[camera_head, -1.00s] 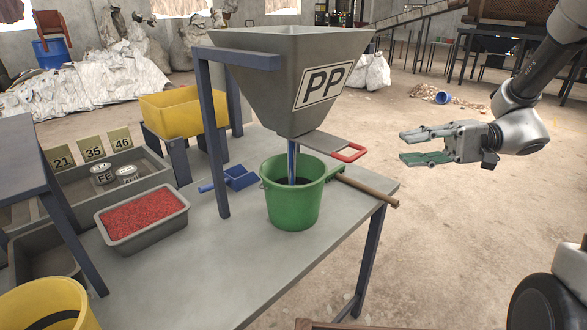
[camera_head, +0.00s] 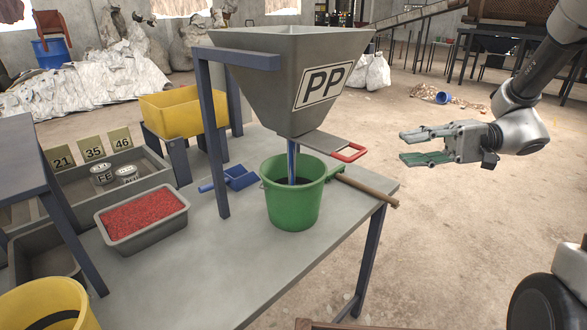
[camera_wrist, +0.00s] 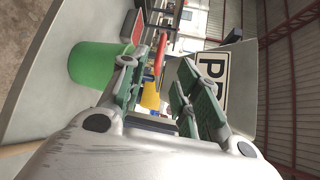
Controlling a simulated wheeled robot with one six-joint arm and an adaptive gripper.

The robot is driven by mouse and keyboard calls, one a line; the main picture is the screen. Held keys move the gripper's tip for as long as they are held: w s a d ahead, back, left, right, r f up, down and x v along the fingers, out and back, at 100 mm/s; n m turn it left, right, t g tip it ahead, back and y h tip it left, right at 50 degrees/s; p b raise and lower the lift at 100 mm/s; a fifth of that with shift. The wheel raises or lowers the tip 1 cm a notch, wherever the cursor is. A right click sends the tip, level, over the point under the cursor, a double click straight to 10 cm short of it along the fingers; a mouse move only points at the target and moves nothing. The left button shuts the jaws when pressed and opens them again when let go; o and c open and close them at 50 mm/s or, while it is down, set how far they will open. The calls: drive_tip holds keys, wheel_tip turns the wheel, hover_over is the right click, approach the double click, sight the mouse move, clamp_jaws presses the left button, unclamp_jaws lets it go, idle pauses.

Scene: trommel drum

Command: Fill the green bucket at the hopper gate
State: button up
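The green bucket (camera_head: 292,205) stands upright on the grey table under the hopper (camera_head: 290,75), which is marked PP. A blue stream (camera_head: 292,160) runs from the hopper's bottom into the bucket. The bucket's inside looks dark, and its fill level is hard to tell. A gate plate with a red handle (camera_head: 349,152) sticks out to the right at the hopper's base. My gripper (camera_head: 402,147) is open and empty, to the right of the hopper and apart from the handle. In the wrist view the bucket (camera_wrist: 95,66) and the red handle (camera_wrist: 160,54) show beyond the open fingers (camera_wrist: 155,95).
A blue scoop (camera_head: 238,178) lies left of the bucket, and a brush with a wooden handle (camera_head: 367,191) lies to its right. A grey tray of red granules (camera_head: 145,238) stands further left. A yellow bin (camera_head: 185,111) is behind.

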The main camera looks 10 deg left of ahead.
sight(362, 155)
drive_tip(key=a, duration=0.4)
drive_tip(key=s+a+f, duration=0.1)
drive_tip(key=a, duration=0.6)
drive_tip(key=shift+s+a+f, duration=0.3)
drive_tip(key=shift+a, duration=0.1)
clamp_jaws()
